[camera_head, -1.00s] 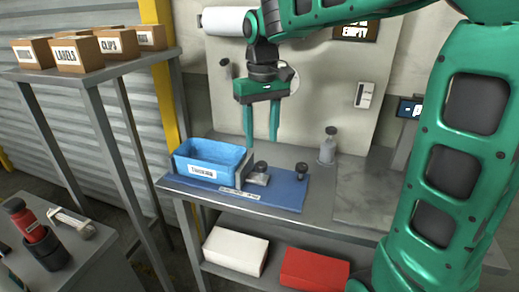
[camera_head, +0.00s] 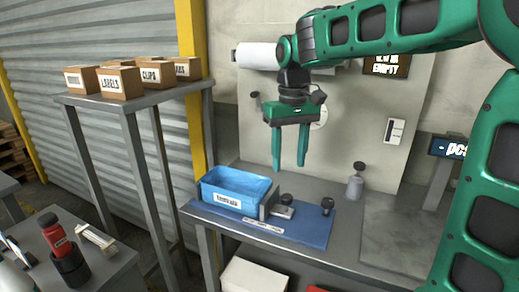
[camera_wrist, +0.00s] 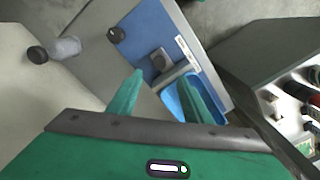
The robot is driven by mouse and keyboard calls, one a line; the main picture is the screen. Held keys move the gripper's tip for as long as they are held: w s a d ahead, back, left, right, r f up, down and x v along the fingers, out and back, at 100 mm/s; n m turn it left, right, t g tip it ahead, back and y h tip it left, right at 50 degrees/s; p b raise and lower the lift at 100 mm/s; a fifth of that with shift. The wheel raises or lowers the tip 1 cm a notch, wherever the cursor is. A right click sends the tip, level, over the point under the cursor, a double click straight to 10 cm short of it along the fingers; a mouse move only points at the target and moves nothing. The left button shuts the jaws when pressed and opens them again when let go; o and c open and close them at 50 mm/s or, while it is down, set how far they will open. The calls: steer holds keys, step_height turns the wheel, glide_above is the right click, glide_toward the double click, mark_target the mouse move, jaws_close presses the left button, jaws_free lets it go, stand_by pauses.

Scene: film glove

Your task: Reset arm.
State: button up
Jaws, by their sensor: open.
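My gripper (camera_head: 289,163) is open and empty, its two green fingers pointing down above the grey workbench (camera_head: 350,240). It hangs higher than the blue bin and the blue mat. In the wrist view my gripper (camera_wrist: 160,95) has its fingers spread apart with nothing between them, and one finger overlaps the view of the blue bin (camera_wrist: 172,100).
The labelled blue bin (camera_head: 222,205) stands on the blue mat (camera_head: 305,231) beside black-knobbed parts (camera_head: 326,206). A grey bottle (camera_head: 355,187) stands behind. Cardboard boxes (camera_head: 120,82) sit on a left shelf.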

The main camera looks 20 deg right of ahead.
steer(key=s+d+f+m, duration=0.2)
steer(key=s+d+f, duration=0.2)
steer(key=s, duration=0.5)
steer(key=s+d+f+m, duration=0.2)
steer(key=s+d+f, duration=0.2)
steer(key=s, duration=0.5)
steer(key=s+d+f+m, duration=0.3)
steer(key=s+d+f, duration=0.1)
steer(key=s+d, duration=0.4)
steer(key=shift+s+d+f, duration=0.1)
steer(key=shift+s+f, duration=0.15)
steer(key=shift+s, duration=0.3)
steer(key=shift+w+f, duration=0.3)
steer(key=shift+w, duration=0.45)
steer(key=shift+s+r, duration=0.1)
